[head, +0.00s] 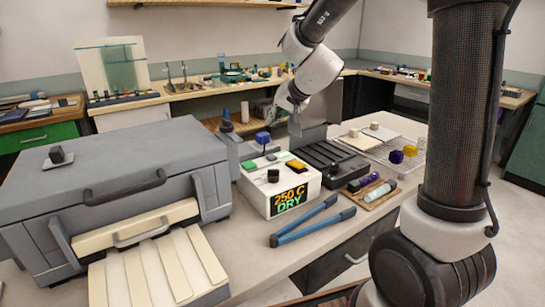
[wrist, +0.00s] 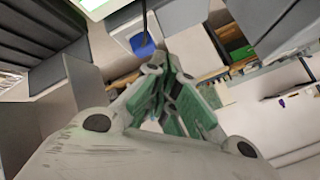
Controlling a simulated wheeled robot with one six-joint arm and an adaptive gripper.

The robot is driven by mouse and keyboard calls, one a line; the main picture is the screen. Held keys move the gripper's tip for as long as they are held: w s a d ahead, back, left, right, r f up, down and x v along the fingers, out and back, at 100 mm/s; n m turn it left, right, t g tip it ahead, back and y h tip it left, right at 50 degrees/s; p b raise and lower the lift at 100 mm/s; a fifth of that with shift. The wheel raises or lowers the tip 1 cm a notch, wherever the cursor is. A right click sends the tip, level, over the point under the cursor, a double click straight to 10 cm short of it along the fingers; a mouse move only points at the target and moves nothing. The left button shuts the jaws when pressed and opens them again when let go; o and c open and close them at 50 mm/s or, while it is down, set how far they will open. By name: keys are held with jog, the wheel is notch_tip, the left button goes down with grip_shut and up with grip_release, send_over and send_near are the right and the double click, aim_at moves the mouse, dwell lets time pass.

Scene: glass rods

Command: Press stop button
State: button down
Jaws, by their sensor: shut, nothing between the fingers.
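A white control box (head: 283,200) stands on the bench in the head view, with a display reading "250 C DRY". Its top carries a black knob (head: 273,176), an orange button (head: 297,166) and a green patch (head: 250,165). No label saying stop is readable. A blue-topped post (head: 263,138) rises behind the box and shows as a blue square in the wrist view (wrist: 143,45). My gripper (head: 294,122) is above and behind the box, apart from its top. In the wrist view its green-padded fingers (wrist: 166,78) are shut and empty.
A large grey oven-like unit (head: 120,180) with a pull-out tray fills the left. Blue tongs (head: 312,222) lie in front of the box. A dark grooved block (head: 330,160) stands right of it. A wire rack (head: 400,150) lies farther right.

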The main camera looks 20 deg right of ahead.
jog(key=shift+f, duration=0.1)
jog(key=shift+f, duration=4.35)
jog(key=shift+f, duration=0.1)
jog(key=shift+f, duration=0.3)
jog(key=shift+f, duration=0.45)
jog(key=shift+r, duration=0.9)
jog(key=shift+r, duration=2.5)
